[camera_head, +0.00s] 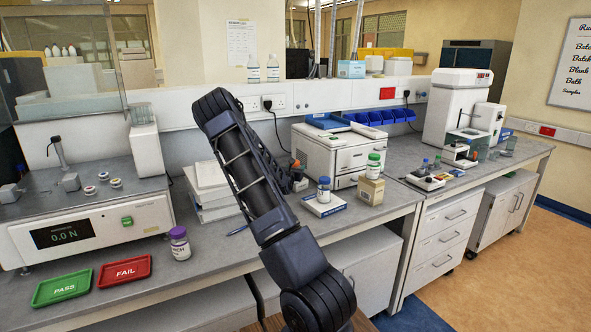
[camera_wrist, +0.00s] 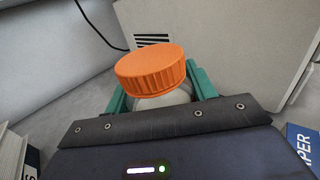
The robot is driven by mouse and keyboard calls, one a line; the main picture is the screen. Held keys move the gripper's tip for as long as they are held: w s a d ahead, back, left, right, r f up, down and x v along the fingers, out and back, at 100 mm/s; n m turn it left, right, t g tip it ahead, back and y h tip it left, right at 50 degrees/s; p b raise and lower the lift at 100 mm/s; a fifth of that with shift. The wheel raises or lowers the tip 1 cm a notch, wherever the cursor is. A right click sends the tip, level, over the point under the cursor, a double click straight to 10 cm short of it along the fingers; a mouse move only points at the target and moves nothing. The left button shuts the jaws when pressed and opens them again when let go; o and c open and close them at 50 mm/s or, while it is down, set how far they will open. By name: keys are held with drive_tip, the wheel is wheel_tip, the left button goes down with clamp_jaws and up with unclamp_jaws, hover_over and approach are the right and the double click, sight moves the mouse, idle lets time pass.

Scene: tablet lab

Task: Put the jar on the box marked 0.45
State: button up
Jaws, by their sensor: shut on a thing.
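The jar with an orange lid (camera_wrist: 151,70) is between the teal fingers of my gripper (camera_wrist: 160,92) in the wrist view. The gripper is shut on it, and the jar's pale body is mostly hidden below the lid. In the head view the orange lid (camera_head: 298,164) shows just right of my arm, in front of the white printer; my arm hides part of the gripper. A small tan box (camera_head: 371,191) stands to the right with a green-lidded jar (camera_head: 374,165) on top. I cannot read a 0.45 marking on any box.
A blue-lidded jar (camera_head: 324,189) stands on a flat white and blue pack (camera_head: 324,207). The printer (camera_head: 322,152) stands behind, and white binders (camera_head: 208,192) lie left of my arm. A purple-lidded jar (camera_head: 179,244) stands near the red FAIL tray (camera_head: 125,271).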

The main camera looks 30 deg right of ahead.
drive_tip(key=shift+f, duration=0.15)
drive_tip(key=o, duration=1.1)
drive_tip(key=shift+o, duration=0.2)
